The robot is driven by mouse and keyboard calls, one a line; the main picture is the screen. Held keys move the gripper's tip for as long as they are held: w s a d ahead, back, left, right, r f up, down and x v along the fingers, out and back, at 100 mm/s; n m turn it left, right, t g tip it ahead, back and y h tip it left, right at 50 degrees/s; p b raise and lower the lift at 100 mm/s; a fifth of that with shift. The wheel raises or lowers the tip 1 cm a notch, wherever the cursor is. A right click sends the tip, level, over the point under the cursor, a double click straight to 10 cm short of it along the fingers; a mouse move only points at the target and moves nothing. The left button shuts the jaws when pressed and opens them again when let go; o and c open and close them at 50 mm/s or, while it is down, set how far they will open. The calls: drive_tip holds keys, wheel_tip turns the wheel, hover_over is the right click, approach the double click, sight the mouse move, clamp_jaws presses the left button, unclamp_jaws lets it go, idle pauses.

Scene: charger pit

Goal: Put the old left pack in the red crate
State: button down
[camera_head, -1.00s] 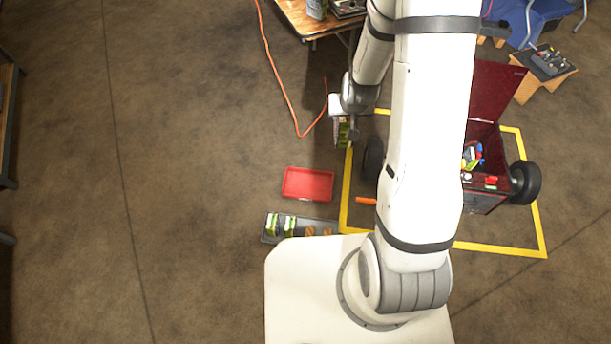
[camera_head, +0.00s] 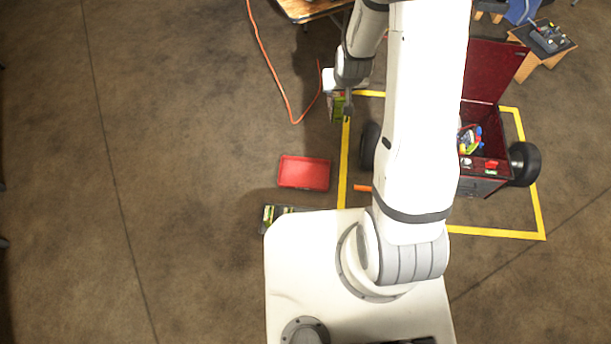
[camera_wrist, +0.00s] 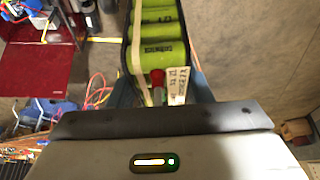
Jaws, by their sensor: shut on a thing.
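A green battery pack with pale tape (camera_wrist: 158,40) is held in my gripper in the wrist view. Its tape carries writing that I cannot read surely, and I cannot tell from it whether this is the old left pack. In the head view the held pack (camera_head: 337,107) hangs below my gripper (camera_head: 347,110), near the yellow floor line. My gripper is shut on it. The red crate (camera_head: 304,173) lies on the floor, nearer my base and to the left of the yellow line. It looks empty, and the pack is apart from it.
A dark tray (camera_head: 271,215) with green packs is partly hidden by my base. A wheeled dark red box with an open lid (camera_head: 490,70) stands inside the yellow outline, beside my arm. An orange cable (camera_head: 272,85) runs over the floor. Floor left of the crate is clear.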

drive_tip(key=w+a+f+n+y+b, duration=0.1)
drive_tip(key=w+a+f+n+b, duration=0.3)
drive_tip(key=f+b, duration=0.95)
drive_tip(key=w+a+f+m+b, duration=0.15)
drive_tip(key=w+f+b, duration=0.55)
drive_tip(key=f, duration=1.2)
drive_tip(key=w+a+f+n+b, duration=0.1)
drive_tip(key=a+f+b, duration=0.2)
drive_tip(key=f+b, duration=0.6)
drive_tip(key=w+a+f+n+y+b, duration=0.1)
drive_tip(key=f+b, duration=0.9)
drive_tip(key=f, duration=1.3)
drive_tip(key=w+a+f+n+y+b, duration=0.1)
drive_tip(key=a+f+b, duration=0.4)
drive_tip(key=f+b, duration=0.5)
drive_tip(key=shift+w+f+n, duration=0.25)
drive_tip(key=shift+f+n, duration=0.4)
drive_tip(key=shift+f, duration=2.75)
drive_tip(key=shift+f+b, duration=0.1)
drive_tip(key=shift+b, duration=0.2)
drive_tip(key=shift+f, duration=0.1)
drive_tip(key=c, duration=0.7)
unclamp_jaws()
drive_tip(key=shift+s, duration=0.15)
